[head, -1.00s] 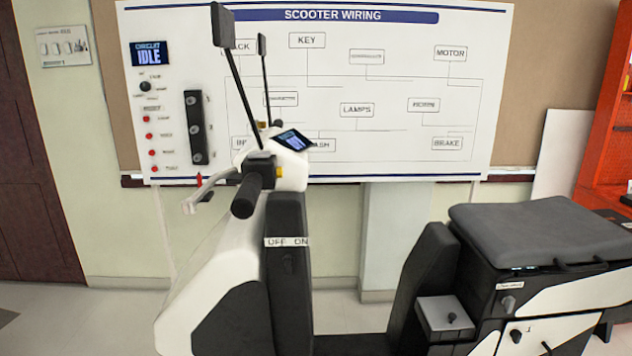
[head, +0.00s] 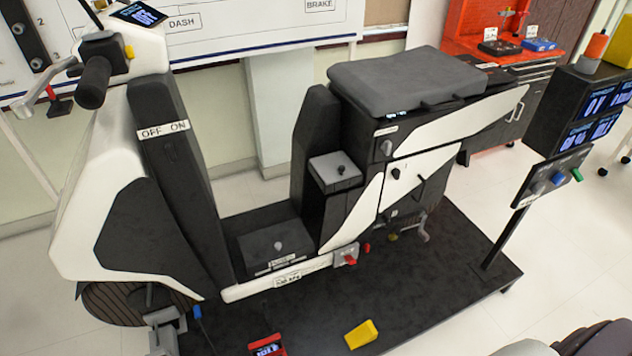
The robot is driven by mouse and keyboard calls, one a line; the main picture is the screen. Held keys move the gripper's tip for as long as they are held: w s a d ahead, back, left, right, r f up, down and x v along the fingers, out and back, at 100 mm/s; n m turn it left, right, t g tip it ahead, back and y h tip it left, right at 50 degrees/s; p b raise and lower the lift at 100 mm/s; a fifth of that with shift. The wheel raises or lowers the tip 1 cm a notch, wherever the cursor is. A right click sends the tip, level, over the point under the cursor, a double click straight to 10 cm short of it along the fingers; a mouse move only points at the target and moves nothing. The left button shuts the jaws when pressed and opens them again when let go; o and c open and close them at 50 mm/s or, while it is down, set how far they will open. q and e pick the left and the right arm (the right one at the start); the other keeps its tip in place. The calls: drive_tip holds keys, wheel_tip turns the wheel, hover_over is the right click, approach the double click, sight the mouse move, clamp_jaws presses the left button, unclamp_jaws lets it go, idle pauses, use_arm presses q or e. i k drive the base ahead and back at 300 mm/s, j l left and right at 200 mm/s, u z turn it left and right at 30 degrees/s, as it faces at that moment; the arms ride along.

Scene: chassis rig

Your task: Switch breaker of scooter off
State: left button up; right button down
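The scooter (head: 225,290) is white and black and stands on a black platform. A grey lid with a knob (head: 275,245) lies on the footboard, above a small label too blurred to read. A red switch (head: 350,259) on a light plate is low on the side. I cannot tell which part is the breaker or read its position. Neither gripper shows clearly; dark and white rounded parts at the lower right may be my arm.
A yellow wedge (head: 361,334) and a red-framed display (head: 267,346) are at the platform's front. A post panel with coloured knobs (head: 553,179) rises at the platform's right. Behind are an orange workbench (head: 470,28) and a dark display cabinet (head: 572,112).

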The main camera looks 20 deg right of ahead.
sight(350, 259)
drive_tip(key=z, duration=1)
